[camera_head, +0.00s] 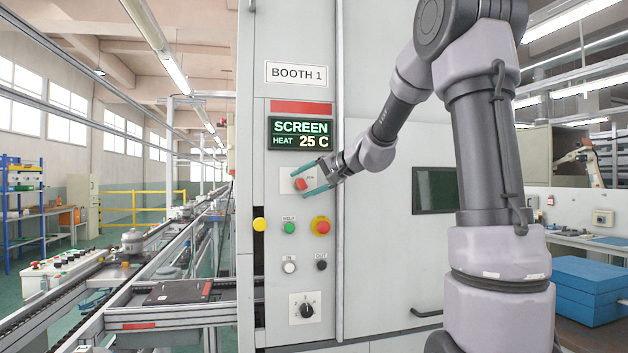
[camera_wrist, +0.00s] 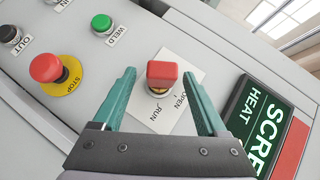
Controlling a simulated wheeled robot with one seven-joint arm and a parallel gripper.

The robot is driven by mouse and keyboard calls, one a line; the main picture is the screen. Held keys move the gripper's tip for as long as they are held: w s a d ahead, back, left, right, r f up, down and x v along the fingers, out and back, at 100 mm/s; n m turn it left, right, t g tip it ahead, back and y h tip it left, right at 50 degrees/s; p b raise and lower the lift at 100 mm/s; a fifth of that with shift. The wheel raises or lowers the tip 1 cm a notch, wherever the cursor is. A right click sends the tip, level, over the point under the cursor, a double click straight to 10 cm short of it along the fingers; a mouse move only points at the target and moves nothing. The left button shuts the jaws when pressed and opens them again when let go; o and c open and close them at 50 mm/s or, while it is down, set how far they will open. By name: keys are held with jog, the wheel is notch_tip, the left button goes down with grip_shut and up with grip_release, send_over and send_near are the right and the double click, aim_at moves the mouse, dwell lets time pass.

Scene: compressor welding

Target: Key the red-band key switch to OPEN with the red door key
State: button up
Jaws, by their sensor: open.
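The key switch is a light square plate (camera_wrist: 178,112) marked OPEN and RUN, on the booth panel below the screen. The red door key (camera_wrist: 160,76) sits in its brass-coloured lock. In the head view the key (camera_head: 301,184) shows as a small red block. I cannot tell for certain which mark it points to. My gripper (camera_wrist: 159,82) is open, with one teal finger on each side of the key and gaps visible between. In the head view my gripper (camera_head: 299,185) reaches the plate from the right. Its fingers partly cover the plate.
A red band (camera_head: 302,107) lies above the SCREEN HEAT display (camera_head: 300,134). Below the switch are a green WELD button (camera_head: 289,228), a red STOP button (camera_head: 322,227) on yellow, IN and OUT buttons and a black dial (camera_head: 306,309). A yellow knob (camera_head: 260,225) is at the panel's left edge.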

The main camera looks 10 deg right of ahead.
jog(key=shift+w+a, duration=0.1)
jog(key=shift+a, duration=0.05)
jog(key=shift+c, duration=0.3)
grip_shut()
dwell(1.4)
jog(key=n+g+h, duration=0.1)
jog(key=n+h, duration=0.1)
jog(key=h, duration=0.1)
jog(key=shift+a+r, duration=0.1)
jog(key=shift+a, duration=0.05)
jog(key=shift+n+h, duration=0.4)
jog(key=shift+h, duration=0.2)
